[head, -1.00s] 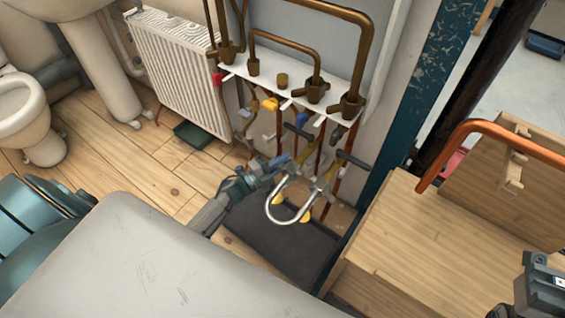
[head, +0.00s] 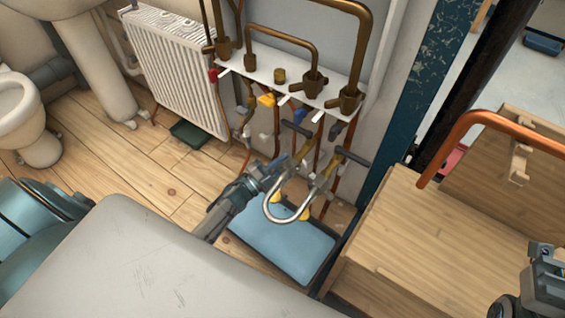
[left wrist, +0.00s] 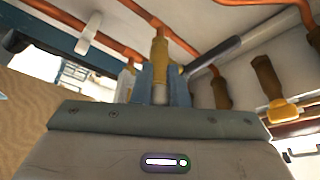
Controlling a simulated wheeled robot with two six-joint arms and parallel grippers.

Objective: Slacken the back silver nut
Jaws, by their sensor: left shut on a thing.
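A silver U-shaped pipe (head: 268,207) hangs below the valves over the floor tray. Its two ends meet fittings at the copper pipes. My left gripper (head: 284,170) is shut at the back end of the U-pipe, where its fingers largely hide the back silver nut. In the left wrist view its fingers (left wrist: 158,90) close on a silver piece below a brass fitting (left wrist: 159,55). The front silver nut (head: 319,187) is free, right of the gripper. My right gripper (head: 546,282) is at the lower right edge, partly cut off; its jaws are unclear.
A floor tray (head: 318,278) under the pipes has a light blue, water-like surface inside. Black-handled valves (head: 348,157) stand close above the U-pipe. A white radiator (head: 178,75) is at the back left. A wooden box (head: 430,225) with a copper pipe (head: 500,121) is on the right.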

